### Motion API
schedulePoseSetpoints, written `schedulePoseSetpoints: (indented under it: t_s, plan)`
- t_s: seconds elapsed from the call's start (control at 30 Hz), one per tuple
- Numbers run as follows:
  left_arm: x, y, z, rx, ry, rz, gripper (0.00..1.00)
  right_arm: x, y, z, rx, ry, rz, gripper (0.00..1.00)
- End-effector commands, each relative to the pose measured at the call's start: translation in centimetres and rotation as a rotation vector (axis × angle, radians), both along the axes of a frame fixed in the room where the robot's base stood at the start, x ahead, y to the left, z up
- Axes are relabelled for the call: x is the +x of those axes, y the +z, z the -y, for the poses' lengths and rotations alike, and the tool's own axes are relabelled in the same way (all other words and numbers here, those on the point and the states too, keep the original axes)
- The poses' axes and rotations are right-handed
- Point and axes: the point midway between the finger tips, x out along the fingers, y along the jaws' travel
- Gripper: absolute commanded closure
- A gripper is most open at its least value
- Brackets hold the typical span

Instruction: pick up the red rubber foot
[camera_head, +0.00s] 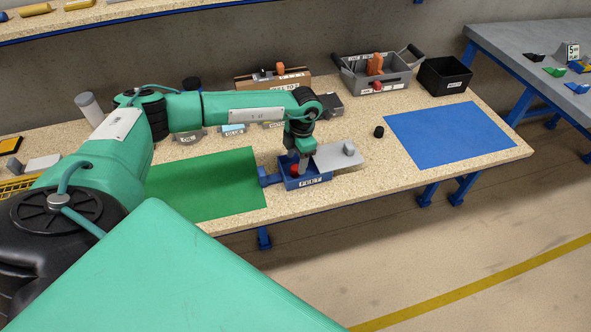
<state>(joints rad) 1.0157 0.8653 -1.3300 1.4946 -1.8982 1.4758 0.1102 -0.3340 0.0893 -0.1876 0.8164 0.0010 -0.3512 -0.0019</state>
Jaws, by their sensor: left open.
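The red rubber foot (295,169) shows as a small red spot in the blue tray (313,182) marked FEET, near the front edge of the bench. My left gripper (295,165) points down over the tray, right at the red foot, and is open. The gripper partly hides the foot, so I cannot tell whether the fingers stand around it or just above it. My right gripper is not in view.
A grey plate with a small block (338,156) lies right beside the tray. A green mat (210,185) is to the left, a blue mat (450,135) to the right. A small black cylinder (379,132) stands between. A grey tote (398,80) and black bin (445,77) stand behind.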

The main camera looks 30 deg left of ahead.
Motion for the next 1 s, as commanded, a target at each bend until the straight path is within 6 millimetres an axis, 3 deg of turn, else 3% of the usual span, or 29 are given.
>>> schedulePoseSetpoints:
  t_s: [0.3,0.57,0.6,0.83,1.0]
  plan:
    - [0.4,-4.2,-0.5,0.0,0.001,-0.002,0.43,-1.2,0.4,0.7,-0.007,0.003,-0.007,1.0]
    - [0.4,-4.6,-0.5,-0.001,0.0,0.0,0.43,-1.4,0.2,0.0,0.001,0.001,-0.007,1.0]
    - [0.4,-4.6,-0.5,-0.001,0.0,0.0,0.45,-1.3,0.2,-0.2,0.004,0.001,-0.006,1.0]
    - [0.4,-4.6,-0.5,-0.001,0.0,0.0,0.9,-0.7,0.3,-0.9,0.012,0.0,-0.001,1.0]
    - [0.4,-4.6,-0.5,-0.001,0.0,0.0,0.92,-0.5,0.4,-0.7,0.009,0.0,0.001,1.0]
